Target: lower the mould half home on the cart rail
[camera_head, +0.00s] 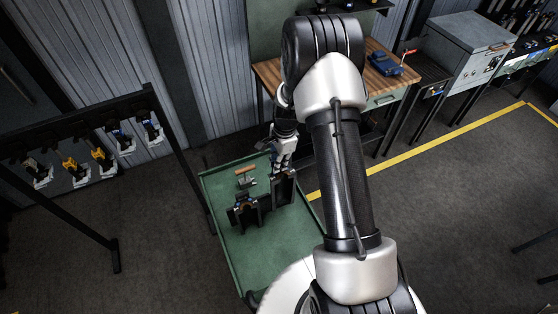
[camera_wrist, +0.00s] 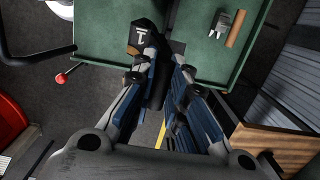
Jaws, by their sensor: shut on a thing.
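My gripper (camera_head: 283,164) points down over the green cart (camera_head: 270,255). It is shut on a dark mould half (camera_head: 284,189), which stands upright at the right side of the cart top. In the wrist view my fingers (camera_wrist: 162,75) close around a dark body (camera_wrist: 157,92). Whether its lower edge touches the rail cannot be told. Another dark mould piece (camera_head: 246,212) stands on the cart to the left, close beside the held half. A dark part with a white T mark (camera_wrist: 143,36) shows just beyond my fingertips.
A tool with a wooden handle (camera_head: 246,176) lies on the cart behind the moulds; it also shows in the wrist view (camera_wrist: 232,32). A wooden-topped bench (camera_head: 268,73) stands behind. A black rack (camera_head: 75,118) is at left. The cart's front is clear.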

